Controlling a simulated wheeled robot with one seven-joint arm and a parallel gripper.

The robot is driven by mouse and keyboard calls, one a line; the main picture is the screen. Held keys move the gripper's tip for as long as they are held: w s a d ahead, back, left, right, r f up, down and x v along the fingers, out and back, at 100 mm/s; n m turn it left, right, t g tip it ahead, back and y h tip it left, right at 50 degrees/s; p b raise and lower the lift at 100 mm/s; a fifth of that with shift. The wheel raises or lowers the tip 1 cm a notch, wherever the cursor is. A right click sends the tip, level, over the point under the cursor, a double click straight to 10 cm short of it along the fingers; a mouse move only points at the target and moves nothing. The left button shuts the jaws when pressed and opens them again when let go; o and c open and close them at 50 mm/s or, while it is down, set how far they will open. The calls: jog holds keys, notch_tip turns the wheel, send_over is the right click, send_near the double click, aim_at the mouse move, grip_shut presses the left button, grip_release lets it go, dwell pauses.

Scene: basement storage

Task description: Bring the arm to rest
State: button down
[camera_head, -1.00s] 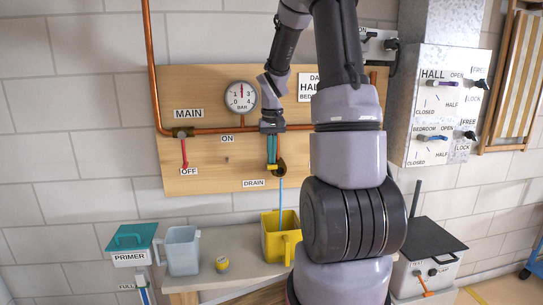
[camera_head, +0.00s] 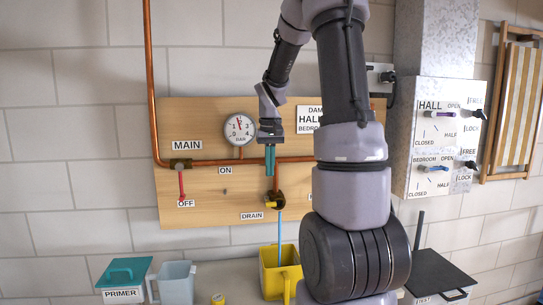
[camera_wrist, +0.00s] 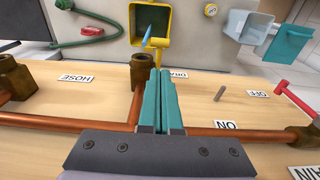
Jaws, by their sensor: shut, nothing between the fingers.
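My gripper (camera_head: 270,174) is shut and empty in front of the wooden board (camera_head: 200,212). Its teal fingers sit together just above the drain valve (camera_head: 276,200), which has a yellow handle. In the wrist view the closed gripper (camera_wrist: 163,72) points towards the drain outlet (camera_wrist: 144,70), and nothing is between the fingers. Whether the fingers touch the pipe cannot be told. My arm reaches up and forward across the middle of the head view.
A blue stream (camera_head: 280,228) runs from the drain into a yellow jug (camera_head: 269,272). Copper pipe (camera_head: 212,162) crosses the board, with a gauge (camera_head: 240,129) and a red lever (camera_head: 181,187). A grey damper box (camera_head: 437,150) stands right; a primer box (camera_head: 123,280) stands lower left.

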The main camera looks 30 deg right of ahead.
jog(key=s+a+r+t, duration=0.3)
jog(key=s+a+r, duration=0.4)
jog(key=s+r, duration=0.3)
jog(key=s+a+r+t+y, duration=0.1)
jog(key=s+a, duration=0.1)
jog(key=s, duration=0.3)
jog(key=s+a+r+m+t+y, duration=0.1)
jog(key=s+a+t, duration=0.1)
jog(key=s+a, duration=0.1)
jog(key=shift+s+r, duration=0.35)
jog(key=shift+s, duration=0.5)
